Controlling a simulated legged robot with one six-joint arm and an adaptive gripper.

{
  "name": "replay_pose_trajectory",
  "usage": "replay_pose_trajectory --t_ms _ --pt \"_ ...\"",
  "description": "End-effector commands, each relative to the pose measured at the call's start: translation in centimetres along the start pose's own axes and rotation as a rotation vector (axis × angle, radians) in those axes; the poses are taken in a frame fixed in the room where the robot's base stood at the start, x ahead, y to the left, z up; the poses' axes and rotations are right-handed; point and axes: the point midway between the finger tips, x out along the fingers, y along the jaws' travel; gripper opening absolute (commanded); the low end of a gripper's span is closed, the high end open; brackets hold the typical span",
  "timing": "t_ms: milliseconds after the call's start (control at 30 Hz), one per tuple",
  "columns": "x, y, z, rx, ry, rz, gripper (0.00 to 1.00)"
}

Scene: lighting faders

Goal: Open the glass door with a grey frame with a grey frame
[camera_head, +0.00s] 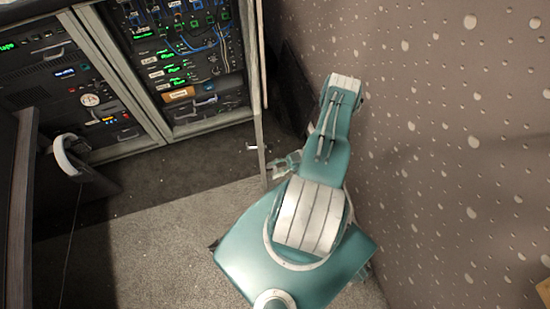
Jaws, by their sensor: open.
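The grey-framed door (260,130) shows nearly edge-on as a narrow upright strip at the right end of the rack cabinet. It stands swung out from the cabinet front. A small light handle (252,147) sticks out from its left side. My gripper (280,167) is small in view, just right of the door's lower part, with its fingers apart and nothing seen between them. Whether it touches the door cannot be told. My teal and white arm hides part of the floor and wall behind it.
The rack cabinet (152,118) holds lit equipment and blue cables. A studded wall (450,150) stands close on the right of my arm. Grey carpet (150,240) is clear between.

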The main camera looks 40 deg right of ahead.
Motion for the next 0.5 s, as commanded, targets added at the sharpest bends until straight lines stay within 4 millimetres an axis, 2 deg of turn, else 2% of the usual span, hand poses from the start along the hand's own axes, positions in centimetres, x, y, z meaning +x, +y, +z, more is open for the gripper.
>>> replay_pose_trajectory --t_ms 167,500 --pt "-1.2 0.0 0.1 -0.002 -0.001 0.002 0.51" --pt "-8.1 0.1 0.2 -0.002 -0.002 0.004 0.51"
